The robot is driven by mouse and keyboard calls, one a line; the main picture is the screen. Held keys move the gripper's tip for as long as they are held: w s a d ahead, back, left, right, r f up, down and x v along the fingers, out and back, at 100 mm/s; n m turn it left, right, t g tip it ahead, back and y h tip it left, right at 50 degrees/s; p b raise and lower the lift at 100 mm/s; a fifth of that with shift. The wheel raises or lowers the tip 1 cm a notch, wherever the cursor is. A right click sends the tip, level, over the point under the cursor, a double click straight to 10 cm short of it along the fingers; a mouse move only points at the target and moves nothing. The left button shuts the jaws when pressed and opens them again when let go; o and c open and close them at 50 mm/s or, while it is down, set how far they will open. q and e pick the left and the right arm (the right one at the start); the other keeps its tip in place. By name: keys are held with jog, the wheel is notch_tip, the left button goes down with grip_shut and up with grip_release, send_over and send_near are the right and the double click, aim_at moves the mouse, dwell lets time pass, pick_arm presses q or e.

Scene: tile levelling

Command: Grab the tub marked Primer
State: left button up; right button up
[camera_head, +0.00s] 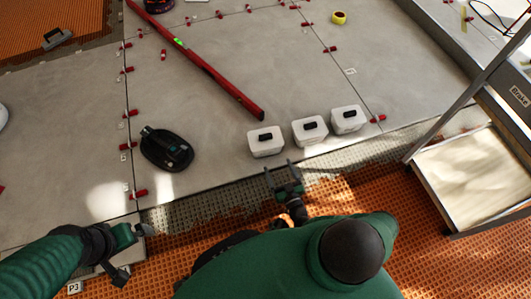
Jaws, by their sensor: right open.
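Three white tubs with black marks on their lids stand in a slanting row near the front edge of the grey tiles: a left tub (266,149), a middle tub (309,137) and a right tub (346,126). I cannot read which one is marked Primer. My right gripper (281,168) is open and empty, just in front of the left tub and apart from it. My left gripper (137,250) is at the lower left, far from the tubs; its jaws are unclear.
A long red level (200,64) lies behind the tubs. A black suction-cup tool (167,150) lies to their left. Red clips line the tile joints. A yellow tape roll (339,17) lies farther back. A metal-framed cart (470,178) stands at right. Orange matting (420,245) covers the front floor.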

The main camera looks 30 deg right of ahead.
jog(key=shift+m+h, duration=0.3)
jog(key=b+x, duration=0.1)
jog(key=x, duration=0.2)
jog(key=b+x, duration=0.2)
jog(key=x, duration=0.2)
jog(key=b+x, duration=0.1)
jog(key=x, duration=0.3)
jog(key=shift+w+f+b, duration=0.1)
jog(key=shift+f+b, duration=0.2)
jog(key=b+x, duration=0.3)
jog(key=x, duration=0.2)
jog(key=shift+w, duration=0.15)
jog(key=shift+w+r, duration=0.1)
jog(key=shift+w, duration=0.05)
jog(key=shift+r, duration=0.1)
grip_shut()
